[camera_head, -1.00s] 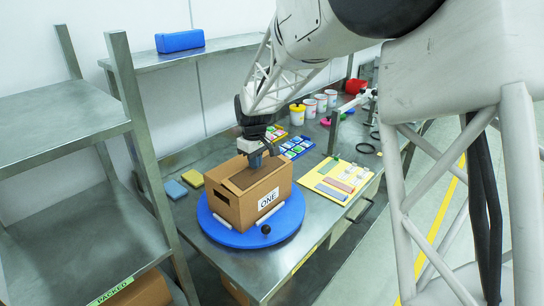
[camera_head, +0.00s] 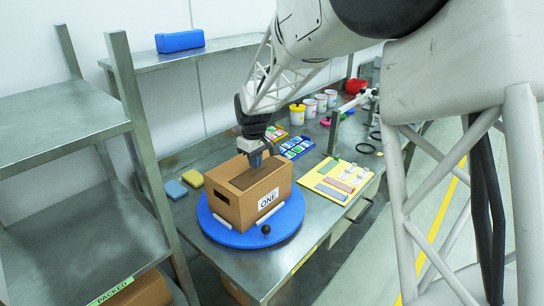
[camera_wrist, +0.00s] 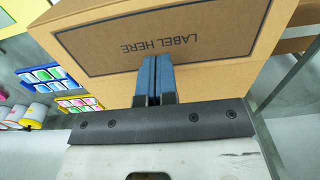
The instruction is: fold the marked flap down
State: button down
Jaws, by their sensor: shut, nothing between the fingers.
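A brown cardboard box (camera_head: 250,205) stands on a round blue turntable (camera_head: 228,236), with a white label reading ONE on its right side and a hand slot in its left side. My gripper (camera_head: 256,162) is shut and empty at the far part of the box top. In the wrist view, the closed blue fingertips (camera_wrist: 154,62) overlap the edge of a darker panel (camera_wrist: 175,38) printed LABEL HERE on the cardboard. I cannot tell whether they touch it. The panel's outline shows as a dark rectangle on the box top in the head view. The flap's exact angle is unclear.
Yellow and blue sponges (camera_head: 192,178) lie left of the box. A yellow board (camera_head: 340,181) with coloured strips lies to the right. Trays of small items (camera_head: 294,147) and several cups stand behind. A metal rack (camera_head: 80,180) stands at the left.

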notch_tip(320, 180, up, 6)
jog(key=shift+r, duration=0.25)
dwell(0.5)
jog(key=shift+s, duration=0.1)
jog(key=s+d+r+m+t, duration=0.1)
jog(key=s+d+r+m, duration=0.15)
jog(key=s+d, duration=0.55)
jog(key=s+d+r+m, duration=0.2)
jog(key=s+d+r, duration=0.2)
jog(key=s, duration=0.7)
jog(key=s+d+f+m, duration=0.1)
jog(key=s+d, duration=0.1)
jog(key=s, duration=0.5)
jog(key=s+d+f+m+t, duration=0.1)
jog(key=s+d+m, duration=0.1)
jog(key=s, duration=0.6)
jog(key=s+d+f+m, duration=0.1)
jog(key=s+d, duration=0.2)
jog(key=s, duration=0.5)
jog(key=shift+f+m+t, duration=0.25)
jog(key=shift+m+t, duration=0.05)
jog(key=shift+m, duration=0.05)
